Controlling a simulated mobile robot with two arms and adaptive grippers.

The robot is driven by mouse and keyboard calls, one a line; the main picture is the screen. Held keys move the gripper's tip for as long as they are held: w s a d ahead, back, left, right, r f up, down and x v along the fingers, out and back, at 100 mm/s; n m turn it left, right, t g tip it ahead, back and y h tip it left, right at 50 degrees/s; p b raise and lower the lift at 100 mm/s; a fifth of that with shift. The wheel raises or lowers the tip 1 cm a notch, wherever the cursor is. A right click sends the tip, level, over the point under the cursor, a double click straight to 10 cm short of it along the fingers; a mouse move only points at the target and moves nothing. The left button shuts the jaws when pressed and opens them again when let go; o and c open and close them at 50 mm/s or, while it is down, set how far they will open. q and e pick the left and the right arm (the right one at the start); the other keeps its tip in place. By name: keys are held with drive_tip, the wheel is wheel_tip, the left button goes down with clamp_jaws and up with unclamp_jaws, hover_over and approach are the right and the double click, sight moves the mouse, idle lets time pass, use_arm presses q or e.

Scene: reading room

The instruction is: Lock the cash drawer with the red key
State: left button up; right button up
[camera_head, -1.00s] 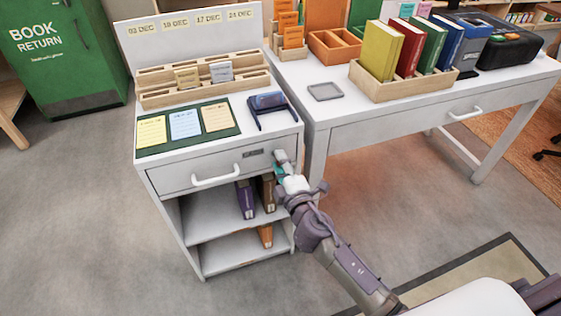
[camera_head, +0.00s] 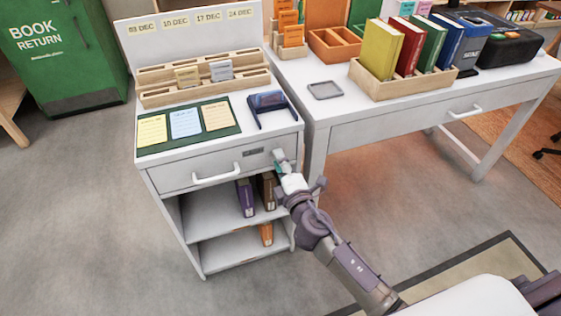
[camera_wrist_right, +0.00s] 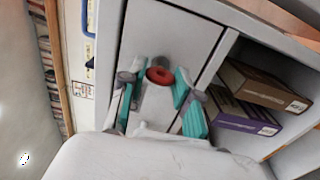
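The cash drawer (camera_head: 215,171) is the white drawer with a pale handle at the top of the small cabinet; it looks shut. My right gripper (camera_head: 281,161) is at the right end of the drawer front, low beside the small dark label. In the right wrist view, the round red head of the key (camera_wrist_right: 159,75) is at the drawer front, between the teal-padded fingers of my right gripper (camera_wrist_right: 155,84). The fingers stand apart on either side of it, with a gap showing at the left. The key's shaft and the lock are hidden. My left gripper is in neither view.
Open shelves with brown and purple books (camera_wrist_right: 262,87) lie under the drawer. A dark blue stand (camera_head: 268,103) and a green mat with cards (camera_head: 153,148) are on the cabinet top. A white desk (camera_head: 400,118) stands close at right.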

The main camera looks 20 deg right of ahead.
drive_tip(key=o, duration=0.4)
drive_tip(key=shift+c, duration=0.2)
drive_tip(key=s, duration=1.2)
drive_tip(key=shift+d, duration=0.15)
